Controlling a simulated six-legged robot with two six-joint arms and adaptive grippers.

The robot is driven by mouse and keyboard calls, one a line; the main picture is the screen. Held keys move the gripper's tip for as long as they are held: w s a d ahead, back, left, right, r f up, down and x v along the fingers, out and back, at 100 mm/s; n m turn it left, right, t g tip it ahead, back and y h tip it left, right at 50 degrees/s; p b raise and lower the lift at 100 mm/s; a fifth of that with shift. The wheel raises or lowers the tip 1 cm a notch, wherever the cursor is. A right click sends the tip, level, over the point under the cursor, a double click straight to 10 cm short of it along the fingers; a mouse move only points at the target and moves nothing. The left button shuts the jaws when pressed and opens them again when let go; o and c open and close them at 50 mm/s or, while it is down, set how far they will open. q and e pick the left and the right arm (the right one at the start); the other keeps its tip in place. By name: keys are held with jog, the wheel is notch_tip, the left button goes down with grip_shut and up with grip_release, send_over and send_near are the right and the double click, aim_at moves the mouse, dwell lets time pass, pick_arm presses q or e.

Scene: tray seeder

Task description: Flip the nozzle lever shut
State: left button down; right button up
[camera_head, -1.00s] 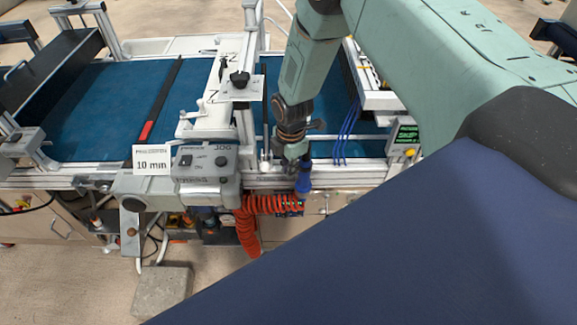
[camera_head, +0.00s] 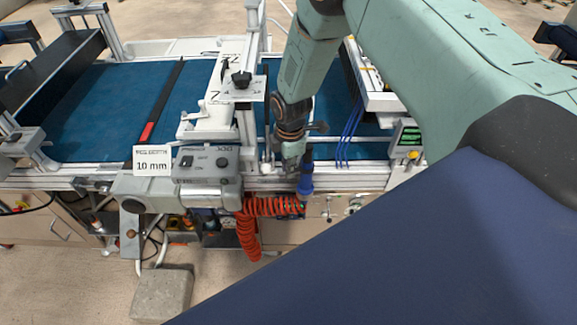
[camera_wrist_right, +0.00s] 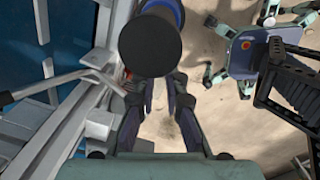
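The nozzle is a blue and dark cylinder (camera_head: 306,178) at the machine's front edge, with a coiled orange hose running to it. In the right wrist view the nozzle (camera_wrist_right: 150,45) shows large, its round dark end toward the camera. I cannot make out its lever clearly. My right gripper (camera_head: 295,160) is right beside the nozzle in the head view. In the wrist view its two fingers (camera_wrist_right: 160,92) lean toward each other with floor showing between them. Their tips lie at the nozzle's dark end, partly hidden by it; contact is unclear. My left gripper is in neither view.
The tray seeder has a blue belt (camera_head: 100,95) and a grey control box (camera_head: 207,162) left of the gripper. The orange hose (camera_head: 250,225) hangs in front. Blue tubes (camera_head: 350,130) and a small display (camera_head: 410,137) are to the right.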

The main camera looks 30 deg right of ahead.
jog(key=o, duration=0.4)
jog(key=shift+r, duration=0.15)
jog(key=r, duration=1.1)
jog(key=shift+s+r, duration=0.35)
jog(key=shift+s, duration=0.05)
